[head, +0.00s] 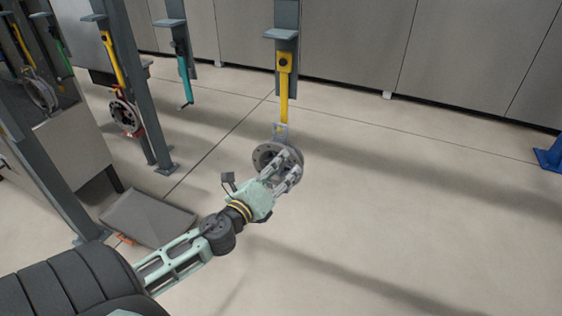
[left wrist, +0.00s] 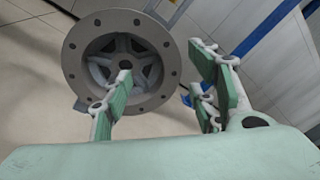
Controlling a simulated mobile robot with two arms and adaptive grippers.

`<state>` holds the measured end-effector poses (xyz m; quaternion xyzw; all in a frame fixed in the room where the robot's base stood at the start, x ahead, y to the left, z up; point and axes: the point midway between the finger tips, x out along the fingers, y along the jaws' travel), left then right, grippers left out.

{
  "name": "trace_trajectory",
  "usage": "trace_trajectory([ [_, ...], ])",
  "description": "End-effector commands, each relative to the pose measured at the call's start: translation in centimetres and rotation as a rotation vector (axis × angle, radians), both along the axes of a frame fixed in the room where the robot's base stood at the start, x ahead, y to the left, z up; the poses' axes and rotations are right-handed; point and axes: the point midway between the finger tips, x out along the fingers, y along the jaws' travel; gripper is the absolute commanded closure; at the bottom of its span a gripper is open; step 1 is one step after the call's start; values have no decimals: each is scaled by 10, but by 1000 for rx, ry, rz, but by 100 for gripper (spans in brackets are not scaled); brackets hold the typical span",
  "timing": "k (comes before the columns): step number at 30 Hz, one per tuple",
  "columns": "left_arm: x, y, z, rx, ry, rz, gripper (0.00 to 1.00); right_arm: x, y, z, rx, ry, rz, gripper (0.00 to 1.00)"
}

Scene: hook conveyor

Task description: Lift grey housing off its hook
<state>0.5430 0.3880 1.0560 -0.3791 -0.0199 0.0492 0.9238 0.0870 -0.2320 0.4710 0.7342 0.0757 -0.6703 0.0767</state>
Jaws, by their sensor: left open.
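The grey housing (head: 265,154) is a round flanged part with bolt holes. It hangs at the lower end of a yellow hook (head: 284,90) in the head view. In the left wrist view the housing (left wrist: 85,48) faces the camera, its spoked inner face visible. My left gripper (head: 288,168) is open at the right front of the housing, overlapping it in view. In the left wrist view the left gripper (left wrist: 165,95) has its left finger in front of the housing's lower rim and its right fingers to the right. Contact cannot be told. My right gripper is not seen.
A teal hook (head: 184,72) hangs empty further left. Another yellow hook (head: 111,60) holds a round part (head: 124,117) in a red holder. A grey post (head: 139,75) and a low tray (head: 148,217) stand at left.

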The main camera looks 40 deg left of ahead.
Motion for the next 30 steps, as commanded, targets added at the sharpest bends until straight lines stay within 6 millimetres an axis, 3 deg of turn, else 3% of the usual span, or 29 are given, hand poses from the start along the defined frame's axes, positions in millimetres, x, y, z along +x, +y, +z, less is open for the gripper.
trace_trajectory([
  [3, 18, -1, 7, -2, -2, 1, 47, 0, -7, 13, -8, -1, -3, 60],
  [9, 37, 1, 3, -1, -2, 1, 47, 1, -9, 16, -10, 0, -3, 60],
  [18, 40, 1, 2, -1, 0, 0, 47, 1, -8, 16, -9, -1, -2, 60],
  [30, 39, 1, 2, -2, 0, 1, 82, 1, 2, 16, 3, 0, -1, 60],
])
